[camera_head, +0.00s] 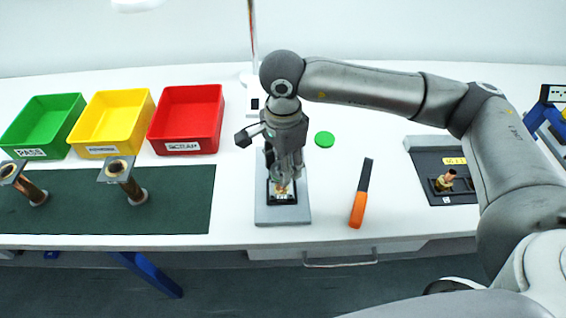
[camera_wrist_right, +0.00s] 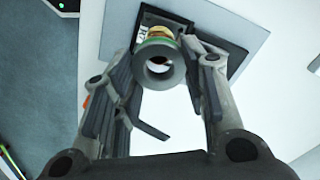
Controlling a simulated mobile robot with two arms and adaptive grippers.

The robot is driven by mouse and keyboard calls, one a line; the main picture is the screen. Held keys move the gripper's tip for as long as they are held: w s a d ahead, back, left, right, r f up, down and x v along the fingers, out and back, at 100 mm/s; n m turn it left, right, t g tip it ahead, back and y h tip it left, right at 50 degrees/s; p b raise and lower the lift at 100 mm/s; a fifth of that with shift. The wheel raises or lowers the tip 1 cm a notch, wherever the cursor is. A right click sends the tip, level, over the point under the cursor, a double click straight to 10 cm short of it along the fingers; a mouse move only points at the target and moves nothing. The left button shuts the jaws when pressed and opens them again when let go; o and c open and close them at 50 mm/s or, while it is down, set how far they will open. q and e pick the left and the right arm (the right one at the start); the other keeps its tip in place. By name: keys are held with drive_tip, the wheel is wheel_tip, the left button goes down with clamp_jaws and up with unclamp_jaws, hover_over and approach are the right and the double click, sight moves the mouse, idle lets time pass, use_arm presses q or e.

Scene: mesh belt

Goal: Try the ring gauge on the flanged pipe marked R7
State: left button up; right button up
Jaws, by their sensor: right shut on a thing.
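The flanged pipe (camera_wrist_right: 157,32), yellowish brass, stands on a dark holder on a grey plate; a white R7 mark (camera_wrist_right: 142,38) shows beside it in the right wrist view. In the head view only a bit of brass (camera_head: 281,189) shows under my right gripper (camera_head: 284,180). My right gripper (camera_wrist_right: 161,62) is shut on a grey ring with a green band, which I take as the ring gauge (camera_wrist_right: 177,75). It lies in line with the pipe; I cannot tell whether it is around the pipe's end or just above. My left gripper is out of view.
Green (camera_head: 42,125), yellow (camera_head: 110,122) and red (camera_head: 186,118) bins stand at the back left. Two flanged pipes stand on the green mat (camera_head: 80,215). An orange-handled tool (camera_head: 358,207), a green disc (camera_head: 325,139) and a dark tray (camera_head: 435,160) with a brass piece lie right.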

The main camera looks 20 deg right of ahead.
idle(0.4)
drive_tip(key=shift+b, duration=0.45)
drive_tip(key=shift+f+b, duration=1.85)
drive_tip(key=shift+b, duration=0.3)
drive_tip(key=shift+r, duration=0.1)
idle(0.8)
drive_tip(key=shift+r+p, duration=0.5)
drive_tip(key=shift+r, duration=1.15)
drive_tip(key=shift+r, duration=0.1)
